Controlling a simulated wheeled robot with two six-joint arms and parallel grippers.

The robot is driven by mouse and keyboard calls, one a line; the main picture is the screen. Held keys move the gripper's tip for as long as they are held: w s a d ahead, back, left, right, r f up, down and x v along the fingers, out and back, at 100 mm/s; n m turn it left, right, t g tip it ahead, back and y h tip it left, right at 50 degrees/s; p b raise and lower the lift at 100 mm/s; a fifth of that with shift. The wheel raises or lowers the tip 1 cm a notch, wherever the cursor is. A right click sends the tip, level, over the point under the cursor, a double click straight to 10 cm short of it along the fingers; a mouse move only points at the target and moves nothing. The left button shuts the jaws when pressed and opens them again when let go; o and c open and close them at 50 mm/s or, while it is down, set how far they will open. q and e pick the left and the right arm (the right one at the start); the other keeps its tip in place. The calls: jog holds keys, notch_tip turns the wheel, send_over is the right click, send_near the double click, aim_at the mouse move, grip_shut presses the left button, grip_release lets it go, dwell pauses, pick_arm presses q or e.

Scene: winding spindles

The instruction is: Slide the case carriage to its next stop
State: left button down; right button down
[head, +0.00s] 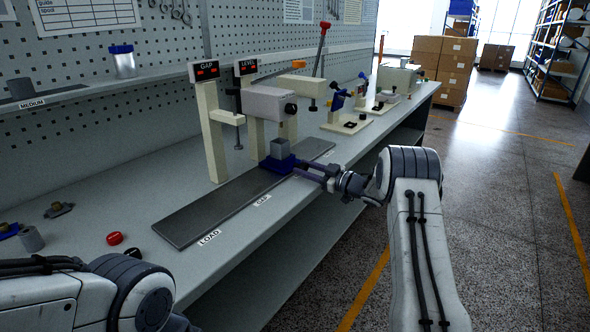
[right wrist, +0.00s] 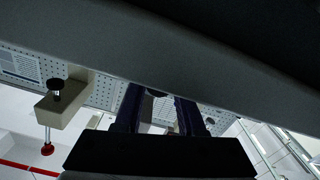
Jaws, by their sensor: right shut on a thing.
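The case carriage (head: 270,165) is a small blue block on the dark grey track (head: 205,208). A grey case (head: 279,148) stands upright on it. The carriage is a little beyond the GAP label (head: 262,200), near the GAP post (head: 214,135) and in front of the LEVEL post. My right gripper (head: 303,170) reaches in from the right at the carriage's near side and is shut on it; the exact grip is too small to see. In the right wrist view its two blue fingers (right wrist: 160,112) run up to a dark surface. My left gripper is out of view.
A LEVEL station with a grey box (head: 268,103) overhangs the track just behind the carriage. A red cap (head: 115,239) and a grey cylinder (head: 32,239) lie on the bench at left. The track is bare towards LOAD (head: 209,237). More fixtures (head: 348,118) stand farther right.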

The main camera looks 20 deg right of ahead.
jog(key=shift+w+d, duration=0.25)
jog(key=c, duration=0.5)
grip_release()
jog(key=shift+d, duration=0.1)
jog(key=v, duration=1)
jog(key=shift+s, duration=0.2)
jog(key=shift+s, duration=0.1)
